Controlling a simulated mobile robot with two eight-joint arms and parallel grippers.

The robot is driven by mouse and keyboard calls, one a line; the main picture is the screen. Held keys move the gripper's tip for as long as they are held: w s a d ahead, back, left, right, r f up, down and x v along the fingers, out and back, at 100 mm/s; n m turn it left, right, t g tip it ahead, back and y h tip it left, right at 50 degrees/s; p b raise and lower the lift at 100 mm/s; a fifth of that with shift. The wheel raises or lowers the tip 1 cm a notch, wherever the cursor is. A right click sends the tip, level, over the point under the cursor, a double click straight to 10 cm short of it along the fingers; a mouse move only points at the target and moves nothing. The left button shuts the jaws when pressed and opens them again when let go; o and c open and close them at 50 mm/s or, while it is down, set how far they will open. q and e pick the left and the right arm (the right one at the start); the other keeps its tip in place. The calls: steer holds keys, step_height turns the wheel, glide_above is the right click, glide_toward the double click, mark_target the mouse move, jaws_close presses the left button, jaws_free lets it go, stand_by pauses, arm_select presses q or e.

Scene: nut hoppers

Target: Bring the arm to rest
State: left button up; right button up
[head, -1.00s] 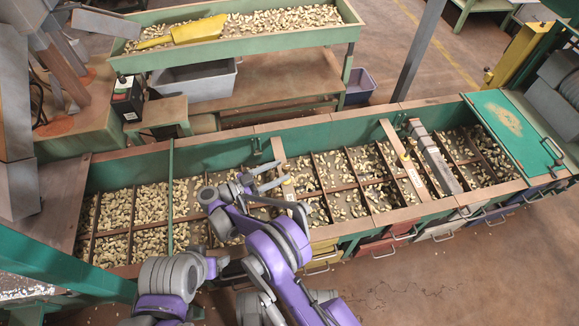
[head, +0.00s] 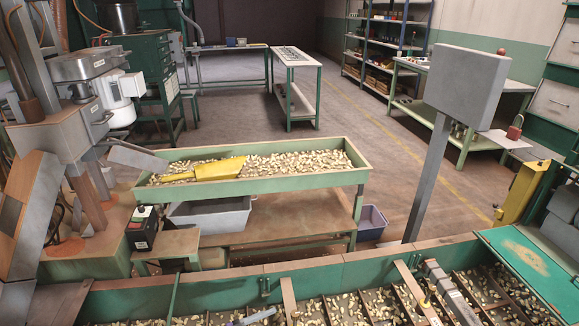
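In the head view only a slim grey fingertip (head: 258,316) of one gripper, which I take to be my right, shows at the bottom edge. It is over the compartments of the long green hopper trough (head: 340,274). The rest of that gripper and its arm are below the picture, so I cannot tell whether it is open or shut. My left gripper is not in view. Pale nuts lie in the trough's compartments.
Behind stands a raised green trough (head: 300,179) of nuts with a yellow scoop (head: 220,169) in it. A grey bin (head: 210,216) and a purple bin (head: 371,222) are below. A grey box on a post (head: 465,80) rises at right.

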steer(key=w+d+r+n+t+y, duration=0.25)
steer(key=w+r+t+y, duration=0.2)
steer(key=r, duration=0.45)
steer(key=w+d+r+n+t+y, duration=0.25)
steer(key=w+r+n+y, duration=0.2)
steer(key=r, duration=0.45)
steer(key=w+d+r+n+t+y, duration=0.25)
steer(key=w+r+t+y, duration=0.2)
steer(key=r, duration=0.55)
steer(key=s+d+f+n+g+y, duration=0.1)
steer(key=s+d+f+g, duration=0.45)
steer(key=s, duration=0.85)
steer(key=s+d+f+n+g+y, duration=0.1)
steer(key=s+d+f+g, duration=0.4)
steer(key=s, duration=0.8)
steer(key=s+d+f+n+g+y, duration=0.1)
steer(key=s+d+f+g, duration=0.45)
steer(key=s, duration=0.85)
arm_select(q)
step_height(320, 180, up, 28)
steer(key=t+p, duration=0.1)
steer(key=p, duration=2.4)
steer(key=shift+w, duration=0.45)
arm_select(e)
step_height(320, 180, up, 26)
steer(key=d+t, duration=0.1)
steer(key=shift+s+t, duration=0.15)
steer(key=shift+t, duration=0.2)
